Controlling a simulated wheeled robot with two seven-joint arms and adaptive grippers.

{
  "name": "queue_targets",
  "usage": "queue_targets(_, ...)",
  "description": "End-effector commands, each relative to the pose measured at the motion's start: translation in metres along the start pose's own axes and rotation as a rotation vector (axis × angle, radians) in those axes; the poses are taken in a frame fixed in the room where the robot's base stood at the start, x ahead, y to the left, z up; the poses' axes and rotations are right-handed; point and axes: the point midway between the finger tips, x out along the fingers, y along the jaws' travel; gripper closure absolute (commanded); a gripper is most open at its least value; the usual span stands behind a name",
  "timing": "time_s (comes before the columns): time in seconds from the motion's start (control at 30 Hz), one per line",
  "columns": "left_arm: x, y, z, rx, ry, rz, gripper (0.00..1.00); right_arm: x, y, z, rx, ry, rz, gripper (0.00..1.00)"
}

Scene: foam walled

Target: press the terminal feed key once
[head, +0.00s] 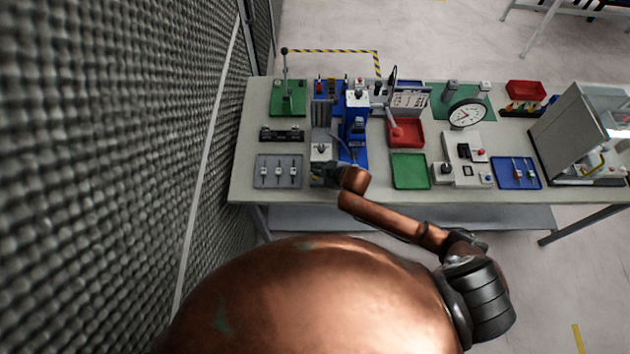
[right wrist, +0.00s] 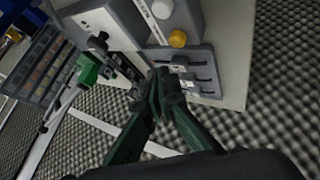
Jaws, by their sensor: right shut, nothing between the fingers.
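A light grey box (head: 320,151) with a dark knob stands left of the blue machine (head: 354,130) on the bench. The right wrist view shows a grey box (right wrist: 112,22), a yellow round button (right wrist: 178,39) and a pale round cap (right wrist: 162,8) close together. No label is readable, so I cannot tell which part is the feed key. My right gripper (head: 326,174) is at the bench's near side, in front of the light grey box. In the wrist view its fingers (right wrist: 162,88) are together and empty, below the yellow button in the picture. My left gripper is out of view.
A grey tray (head: 257,172) with several small parts lies to the left. A black block (head: 270,134) and a green base with a lever (head: 287,104) stand behind it. A green tray (head: 410,171) and a red tray (head: 408,132) are to the right. A textured wall (head: 110,120) borders the left.

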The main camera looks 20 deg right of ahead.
Motion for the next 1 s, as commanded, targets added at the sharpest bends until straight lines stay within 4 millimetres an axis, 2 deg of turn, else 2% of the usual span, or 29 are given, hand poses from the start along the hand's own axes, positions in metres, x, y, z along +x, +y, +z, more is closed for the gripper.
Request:
queue_targets(0.07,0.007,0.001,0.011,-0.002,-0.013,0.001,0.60,0.009,-0.007,0.007,0.001,-0.001,-0.001,1.00)
queue_targets(0.2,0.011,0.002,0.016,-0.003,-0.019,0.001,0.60,0.015,-0.011,0.011,0.001,0.000,-0.001,1.00)
queue_targets(0.37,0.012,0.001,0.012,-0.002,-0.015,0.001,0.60,0.017,-0.012,0.012,0.000,0.000,0.000,1.00)
queue_targets(0.63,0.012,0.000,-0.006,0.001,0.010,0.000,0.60,0.016,-0.012,0.011,0.000,0.000,-0.001,1.00)
queue_targets(1.0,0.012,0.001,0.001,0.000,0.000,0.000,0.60,0.016,-0.012,0.012,0.000,0.000,-0.001,1.00)
